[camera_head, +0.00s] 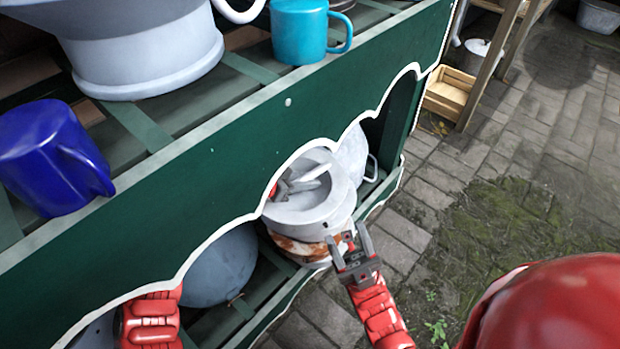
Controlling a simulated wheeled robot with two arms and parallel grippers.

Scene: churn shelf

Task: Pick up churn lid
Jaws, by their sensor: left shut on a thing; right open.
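The churn lid (318,213) is a round, pale grey, dished piece with a raised rim, in the opening of the lower shelf. A white and rust-brown body (305,250), seemingly the churn, shows just below it; I cannot tell if they touch. My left gripper (302,183) is shut on the lid inside its rim, at what looks like its grip. The green front board hides most of my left forearm. My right gripper (349,243) is open and empty, with its fingers up, close to the front of the lid and churn.
A green shelf board (230,150) with a scalloped white edge overhangs the lid. A blue mug (50,160), a turquoise mug (299,32) and a grey vessel (150,60) stand above. A blue-grey round pot (220,268) is left of the churn. Paving (420,190) lies open to the right.

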